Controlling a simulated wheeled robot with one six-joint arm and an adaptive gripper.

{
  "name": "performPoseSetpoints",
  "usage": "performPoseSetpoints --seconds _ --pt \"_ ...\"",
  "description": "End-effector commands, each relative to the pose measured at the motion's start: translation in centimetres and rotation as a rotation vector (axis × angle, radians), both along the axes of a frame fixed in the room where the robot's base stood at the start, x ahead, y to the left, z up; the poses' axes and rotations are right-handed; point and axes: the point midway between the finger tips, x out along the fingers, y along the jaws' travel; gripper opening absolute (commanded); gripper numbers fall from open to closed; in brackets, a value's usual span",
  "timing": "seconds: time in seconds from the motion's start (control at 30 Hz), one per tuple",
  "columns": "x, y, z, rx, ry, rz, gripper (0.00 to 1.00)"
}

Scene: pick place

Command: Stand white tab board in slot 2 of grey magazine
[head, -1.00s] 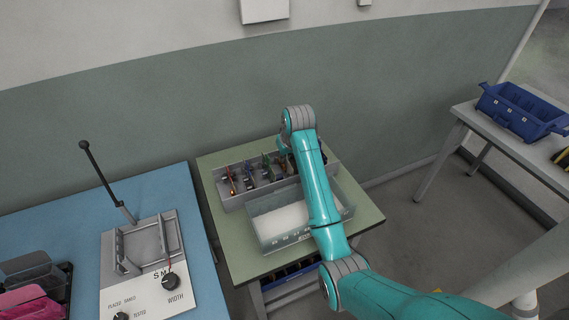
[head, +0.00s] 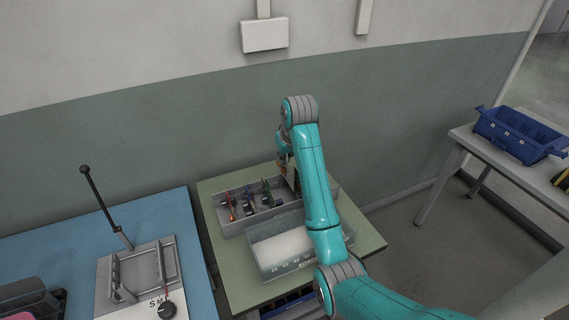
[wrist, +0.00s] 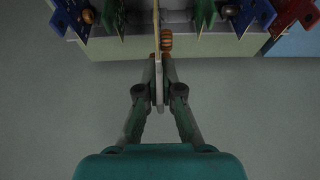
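My gripper (wrist: 159,92) is shut on a thin board (wrist: 157,45), seen edge-on in the wrist view, with a pale tab between the fingertips. An orange striped part (wrist: 166,40) sits on the board's right side. In the head view the held board (head: 292,180) is mostly hidden by my arm, above the right part of a grey slotted rack (head: 235,229). Red, blue and green boards (head: 267,191) stand in that rack; some show at the top of the wrist view (wrist: 255,14). I cannot make out any slot numbers.
A clear-walled grey tray with a white lining (head: 262,263) stands in front of the rack on a green table (head: 235,285). A lever fixture (head: 140,272) is on the blue table (head: 60,240) at left. A blue bin (head: 522,140) is on the right table.

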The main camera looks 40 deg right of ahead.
Motion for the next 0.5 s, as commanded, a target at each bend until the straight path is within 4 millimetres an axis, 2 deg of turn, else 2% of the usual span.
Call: performPoseSetpoints --seconds 0.27,0.5 --pt "0.0 0.0 0.0 0.0 -0.001 0.0 0.0" --pt "0.1 0.0 1.1 -0.001 -0.002 0.0 0.0"
